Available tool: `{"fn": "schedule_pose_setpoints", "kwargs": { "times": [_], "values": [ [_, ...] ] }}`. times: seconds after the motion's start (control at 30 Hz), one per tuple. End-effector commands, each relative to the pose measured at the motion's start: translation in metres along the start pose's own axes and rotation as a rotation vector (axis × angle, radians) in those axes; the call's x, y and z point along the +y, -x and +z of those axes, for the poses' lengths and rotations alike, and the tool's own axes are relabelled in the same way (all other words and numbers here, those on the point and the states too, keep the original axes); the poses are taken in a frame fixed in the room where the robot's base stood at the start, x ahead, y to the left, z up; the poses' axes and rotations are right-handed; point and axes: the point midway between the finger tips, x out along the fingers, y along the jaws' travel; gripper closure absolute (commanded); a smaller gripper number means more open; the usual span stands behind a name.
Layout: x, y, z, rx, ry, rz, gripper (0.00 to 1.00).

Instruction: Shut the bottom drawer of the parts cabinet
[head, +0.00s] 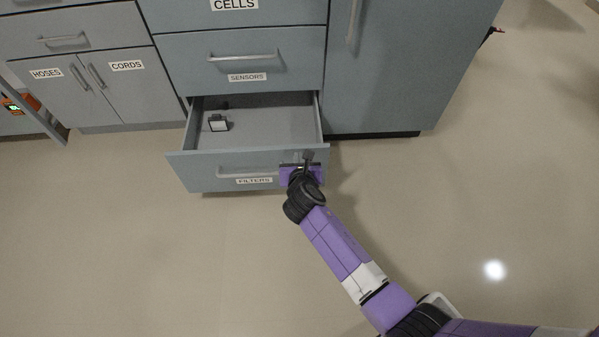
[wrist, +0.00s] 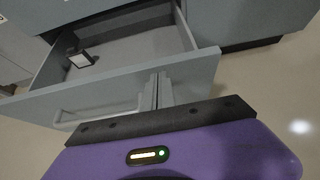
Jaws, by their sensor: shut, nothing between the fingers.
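The bottom drawer (head: 195,170), labelled FILTERS, is pulled well out of the grey-blue parts cabinet (head: 180,65). A small dark-framed part with a pale face (head: 218,123) lies inside it, toward the back left; it also shows in the wrist view (wrist: 80,60). My gripper (head: 308,158) is at the right end of the drawer front, right of its bar handle (head: 240,174). In the wrist view, my shut, empty fingers (wrist: 157,88) are at the front panel (wrist: 110,98). I cannot tell if they touch it.
The SENSORS drawer (head: 240,62) above is shut. A tall cabinet door (head: 385,65) stands to the right, and HOSES and CORDS doors (head: 125,88) to the left, all shut. The floor (head: 130,255) in front is clear.

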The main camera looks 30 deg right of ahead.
Motion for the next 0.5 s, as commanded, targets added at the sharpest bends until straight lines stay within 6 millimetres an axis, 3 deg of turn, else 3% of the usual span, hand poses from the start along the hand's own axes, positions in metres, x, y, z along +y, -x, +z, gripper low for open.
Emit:
{"fn": "schedule_pose_setpoints", "kwargs": {
  "times": [0.13, 0.5],
  "values": [
    [0.0000, -0.0101, 0.0041, 0.001, -0.001, 0.000, 1.00],
    [0.0001, -0.0114, 0.0068, 0.001, 0.001, 0.000, 1.00]
  ]
}}
